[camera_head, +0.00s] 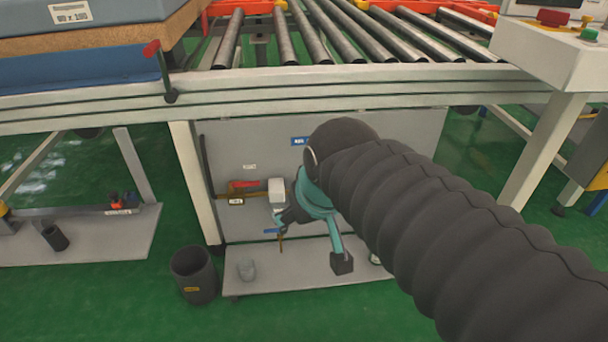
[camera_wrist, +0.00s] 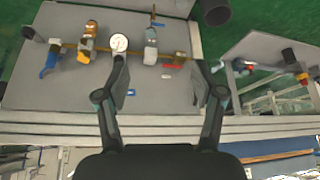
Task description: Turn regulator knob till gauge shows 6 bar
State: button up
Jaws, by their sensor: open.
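The pressure gauge (camera_wrist: 119,43) is a small round white dial on the grey panel in the wrist view; its reading is too small to tell. Left of it sits an orange and grey fitting (camera_wrist: 88,42) that looks like the regulator; I cannot make out which part is its knob. My gripper (camera_wrist: 160,85) is open and empty, its fingers apart in front of the panel. The left fingertip appears just below the gauge. In the head view my gripper (camera_head: 313,238) is in front of the panel and hides the gauge and regulator.
A white-topped unit (camera_head: 277,191) and a red-lever valve (camera_head: 244,184) sit on the brass pipe. A blue handle (camera_wrist: 49,61) is at its other end. The roller conveyor frame (camera_head: 300,84) runs above. A black bin (camera_head: 193,274) stands left of the base plate.

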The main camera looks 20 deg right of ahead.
jog(key=w+d+f+m+b, duration=0.15)
jog(key=w+d+f, duration=0.35)
jog(key=w, duration=0.5)
jog(key=w+d+f+g+h+b, duration=0.1)
jog(key=w+d+f+b, duration=0.15)
jog(key=w+d, duration=0.6)
jog(key=w+d+f+m+b, duration=0.15)
jog(key=w+d+f, duration=0.25)
jog(key=w, duration=0.7)
jog(key=b+x, duration=0.2)
jog(key=x, duration=1)
jog(key=shift+w+a+f, duration=0.1)
jog(key=shift+f, duration=0.1)
jog(key=c, duration=1.1)
jog(key=shift+c, duration=0.2)
